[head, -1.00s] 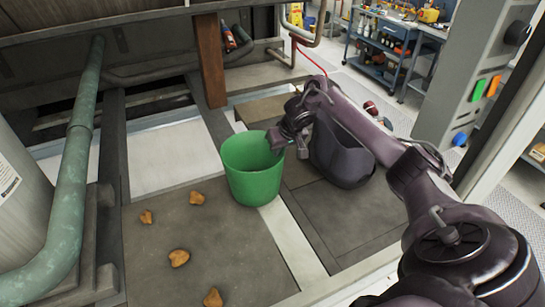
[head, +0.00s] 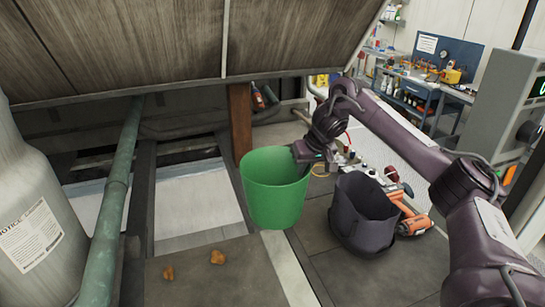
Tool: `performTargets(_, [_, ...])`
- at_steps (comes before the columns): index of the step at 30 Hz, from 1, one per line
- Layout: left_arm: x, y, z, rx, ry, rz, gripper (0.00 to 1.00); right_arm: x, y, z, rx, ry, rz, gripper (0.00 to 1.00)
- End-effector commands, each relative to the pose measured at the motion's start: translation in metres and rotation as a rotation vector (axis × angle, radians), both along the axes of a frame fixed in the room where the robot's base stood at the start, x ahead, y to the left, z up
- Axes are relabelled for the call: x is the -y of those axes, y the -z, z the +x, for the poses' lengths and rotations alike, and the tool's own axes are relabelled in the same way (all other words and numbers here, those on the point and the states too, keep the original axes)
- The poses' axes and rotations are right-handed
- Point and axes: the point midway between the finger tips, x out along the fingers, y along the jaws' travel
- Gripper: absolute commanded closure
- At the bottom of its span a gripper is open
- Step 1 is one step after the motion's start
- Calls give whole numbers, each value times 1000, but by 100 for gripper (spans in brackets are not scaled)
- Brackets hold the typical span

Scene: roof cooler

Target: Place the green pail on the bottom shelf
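The green pail (head: 275,190) is upright and open-topped, near the middle of the head view. It appears empty. My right gripper (head: 304,152) is at the right side of its rim and appears closed over the rim; the fingertips are partly hidden by the wrist. I cannot tell whether the pail's base touches the floor. My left gripper is not in view. No bottom shelf can be clearly identified nearby; a blue workbench (head: 425,97) with lower shelves stands in the far background.
A dark bucket (head: 362,225) stands right of the pail, with an orange tool (head: 413,220) beside it. A wooden post (head: 241,120) is behind the pail. A green pipe (head: 118,190) and grey cylinder (head: 35,215) stand left. Brown lumps (head: 217,257) lie on the floor.

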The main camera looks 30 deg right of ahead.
Motion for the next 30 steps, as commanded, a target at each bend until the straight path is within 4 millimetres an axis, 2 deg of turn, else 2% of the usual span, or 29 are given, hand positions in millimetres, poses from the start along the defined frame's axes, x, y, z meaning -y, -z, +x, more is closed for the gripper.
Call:
performTargets(2, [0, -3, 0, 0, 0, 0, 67, 0, -5, 0, 2, 1, 0, 100])
performTargets(7, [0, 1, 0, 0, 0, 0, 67, -4, -2, 0, 2, -4, -1, 100])
performTargets(11, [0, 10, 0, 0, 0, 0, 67, -22, 6, 1, 7, -22, -7, 100])
performTargets(14, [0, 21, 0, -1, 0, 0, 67, -46, 17, -1, 11, -43, -12, 100])
performTargets(20, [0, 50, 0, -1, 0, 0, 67, -112, 48, -14, 21, -101, -21, 100])
performTargets(24, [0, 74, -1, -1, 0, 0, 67, -165, 77, -37, 23, -153, -21, 100])
performTargets(30, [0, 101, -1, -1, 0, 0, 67, -227, 115, -80, 17, -216, -13, 100])
